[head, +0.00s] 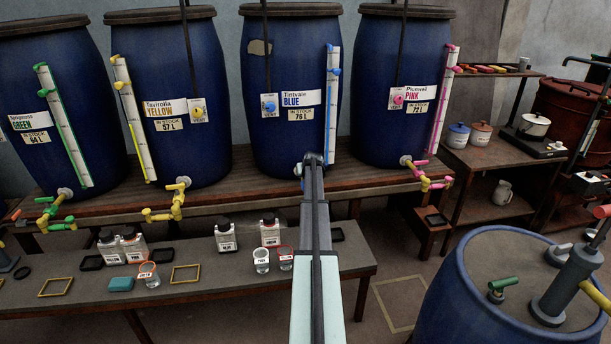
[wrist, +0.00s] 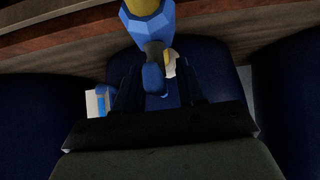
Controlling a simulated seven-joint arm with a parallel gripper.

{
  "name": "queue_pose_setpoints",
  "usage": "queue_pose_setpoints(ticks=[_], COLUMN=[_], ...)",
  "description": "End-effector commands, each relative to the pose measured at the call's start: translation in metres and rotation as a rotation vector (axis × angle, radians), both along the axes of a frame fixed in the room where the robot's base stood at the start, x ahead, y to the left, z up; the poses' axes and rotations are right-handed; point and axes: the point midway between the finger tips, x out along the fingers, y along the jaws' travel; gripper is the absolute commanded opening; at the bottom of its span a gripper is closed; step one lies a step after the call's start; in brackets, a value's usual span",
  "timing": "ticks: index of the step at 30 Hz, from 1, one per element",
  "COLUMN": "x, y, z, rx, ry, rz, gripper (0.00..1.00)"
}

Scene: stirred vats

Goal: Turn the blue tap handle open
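The blue vat (head: 285,110), labelled Tintvale BLUE, stands on the wooden shelf. Its tap (head: 298,169) sits low at its front, mostly hidden behind my arm in the head view. In the wrist view the faceted blue tap body (wrist: 150,28) is at the top, with yellow at its upper end. The blue handle (wrist: 153,78) hangs below it on a dark stem. My gripper (wrist: 158,78) is open, with one dark finger on each side of the handle and gaps showing between. In the head view the gripper (head: 313,158) is in front of the tap.
Green, yellow and pink vats (head: 405,85) with matching taps stand alongside. A lower bench (head: 205,255) holds bottles, jars and frames below. Another blue drum (head: 490,300) stands at the front right. The shelf edge (wrist: 60,35) runs close behind the tap in the wrist view.

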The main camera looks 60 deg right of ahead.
Motion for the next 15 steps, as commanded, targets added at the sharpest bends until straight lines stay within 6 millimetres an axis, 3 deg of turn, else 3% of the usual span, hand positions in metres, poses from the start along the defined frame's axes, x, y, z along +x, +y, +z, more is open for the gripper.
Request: queue_pose_setpoints(ticks=[15], x=[-0.047], y=[0.046], z=[0.063], rx=[-0.001], ry=[0.0], rz=[-0.001], gripper=[0.4])
